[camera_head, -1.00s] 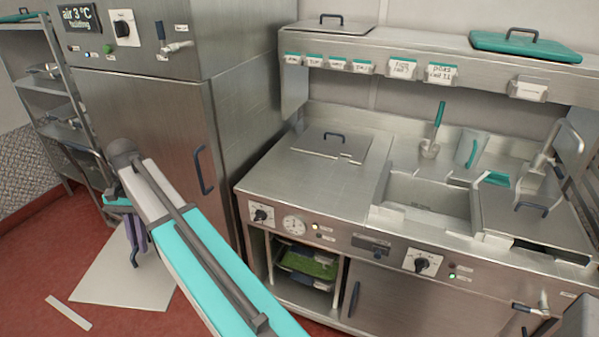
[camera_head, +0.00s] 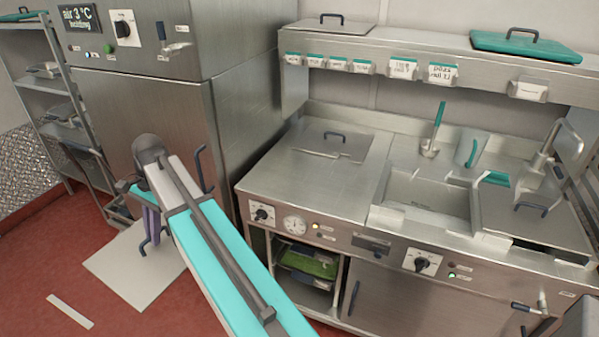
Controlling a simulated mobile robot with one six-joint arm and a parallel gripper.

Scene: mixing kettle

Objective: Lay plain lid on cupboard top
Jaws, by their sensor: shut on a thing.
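My gripper (camera_head: 151,228), with purple fingers, hangs from the end of my arm at the left of the view. It is shut on the dark handle of a pale, flat, square lid (camera_head: 125,272). The lid is held roughly level in front of the tall steel cabinet, over the red floor; its height is hard to tell. Part of the handle is hidden by the fingers. The steel counter top (camera_head: 285,180) over the low cupboard is to the right of the lid and apart from it. No label shows which surface is the cupboard top.
Another lid with a dark handle (camera_head: 335,143) lies at the back of the counter top. A grey lid (camera_head: 331,25) and a teal lid (camera_head: 525,45) lie on the overhead shelf. The tall cabinet (camera_head: 180,125) and its door handle are close to my arm. A sink (camera_head: 430,195) is right.

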